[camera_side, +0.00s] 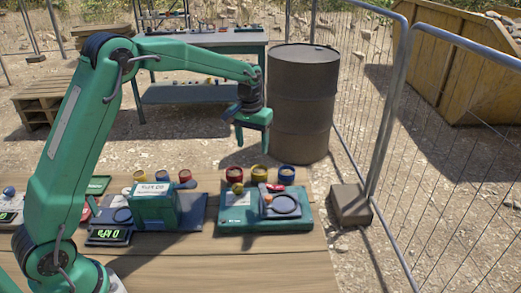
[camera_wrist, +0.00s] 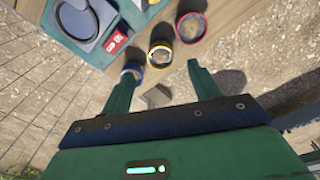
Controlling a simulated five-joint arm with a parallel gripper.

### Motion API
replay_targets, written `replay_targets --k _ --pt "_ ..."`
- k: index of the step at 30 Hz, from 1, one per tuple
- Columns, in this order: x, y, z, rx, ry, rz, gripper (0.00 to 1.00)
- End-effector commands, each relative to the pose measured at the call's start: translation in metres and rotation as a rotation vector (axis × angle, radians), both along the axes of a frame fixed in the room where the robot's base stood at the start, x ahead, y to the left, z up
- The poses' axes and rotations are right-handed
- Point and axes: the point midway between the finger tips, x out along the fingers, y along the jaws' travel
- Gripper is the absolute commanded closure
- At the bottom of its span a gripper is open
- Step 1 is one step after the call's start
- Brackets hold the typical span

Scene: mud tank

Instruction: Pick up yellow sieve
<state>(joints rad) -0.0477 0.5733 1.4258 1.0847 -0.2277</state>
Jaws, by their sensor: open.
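The yellow sieve (camera_side: 259,173) is a small round cup with a yellow rim and pale contents. It stands between a red-rimmed cup (camera_side: 235,174) and a blue-rimmed cup (camera_side: 287,172) at the back of the wooden table. My gripper (camera_side: 253,142) is open and empty, pointing down above that row, apart from it. In the wrist view the yellow sieve (camera_wrist: 160,55) shows between and just beyond the fingertips (camera_wrist: 162,68). Neither finger visibly touches it.
A teal tray (camera_side: 240,222) with a ring-marked grey block (camera_side: 280,204) and a red item (camera_wrist: 115,42) lies beside the cups. More cups and a teal box (camera_side: 154,207) stand left. A dark barrel (camera_side: 302,105) and wire fence (camera_side: 440,150) stand beyond the table.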

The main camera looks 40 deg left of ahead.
Motion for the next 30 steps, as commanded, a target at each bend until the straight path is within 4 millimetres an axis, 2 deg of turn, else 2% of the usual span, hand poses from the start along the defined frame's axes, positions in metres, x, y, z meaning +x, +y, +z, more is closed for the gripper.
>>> replay_targets --k 1,3,9,19,30 --pt "0.007 0.001 -0.013 -0.001 0.015 0.008 0.39" --pt "0.014 0.002 -0.025 -0.002 0.028 0.016 0.39" --pt "0.026 0.005 -0.048 -0.004 0.053 0.033 0.39" --pt "0.029 0.005 -0.056 -0.004 0.059 0.037 0.39" --pt "0.029 0.005 -0.079 -0.004 0.059 0.037 0.39"
